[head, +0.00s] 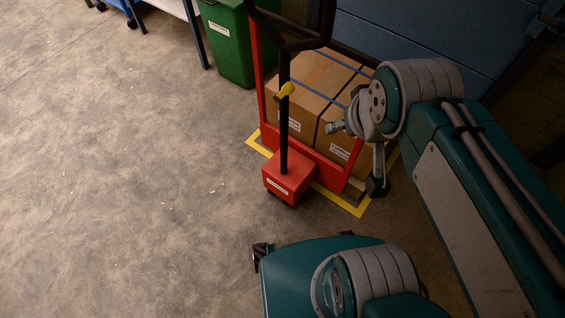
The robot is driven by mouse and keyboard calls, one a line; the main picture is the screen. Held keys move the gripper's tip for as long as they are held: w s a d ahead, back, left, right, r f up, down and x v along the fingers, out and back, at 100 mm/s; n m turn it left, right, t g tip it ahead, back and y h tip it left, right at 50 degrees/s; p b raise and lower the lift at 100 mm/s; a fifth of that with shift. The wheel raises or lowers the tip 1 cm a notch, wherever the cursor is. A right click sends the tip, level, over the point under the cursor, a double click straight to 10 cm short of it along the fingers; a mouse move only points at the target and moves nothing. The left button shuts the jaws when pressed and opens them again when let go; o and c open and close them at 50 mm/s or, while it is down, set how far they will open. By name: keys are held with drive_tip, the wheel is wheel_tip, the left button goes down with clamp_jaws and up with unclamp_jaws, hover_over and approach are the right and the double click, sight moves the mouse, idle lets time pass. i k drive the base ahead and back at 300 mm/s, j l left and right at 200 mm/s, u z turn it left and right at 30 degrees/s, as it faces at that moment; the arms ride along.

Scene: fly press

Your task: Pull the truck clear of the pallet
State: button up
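The truck is a red pallet truck with a red base box (289,178) and a black upright handle (284,130). A yellow lever (286,90) sits on the handle, and its loop top is cut by the frame edge. The truck's red frame stands against the strapped cartons (306,75). Little of the pallet (356,190) shows beneath them, and the forks are hidden. My gripper (356,157) is right of the handle and overlaps the cartons in the picture. Its fingers are spread, with nothing seen between them, and it appears apart from the handle.
Yellow floor tape (341,201) marks the pallet's place. A green bin (229,45) stands behind left, beside a table (180,8) with dark legs. A blue-grey panelled wall (420,55) closes the back right. The concrete floor (120,180) at left and front is wide and clear.

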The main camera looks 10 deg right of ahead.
sight(305, 164)
drive_tip(key=i+l, duration=0.15)
drive_tip(key=l, duration=0.25)
drive_tip(key=i+l+z, duration=0.1)
drive_tip(key=l, duration=0.25)
drive_tip(key=i+l, duration=0.15)
drive_tip(key=l, duration=0.25)
drive_tip(key=i+l+z, duration=0.1)
drive_tip(key=l, duration=0.25)
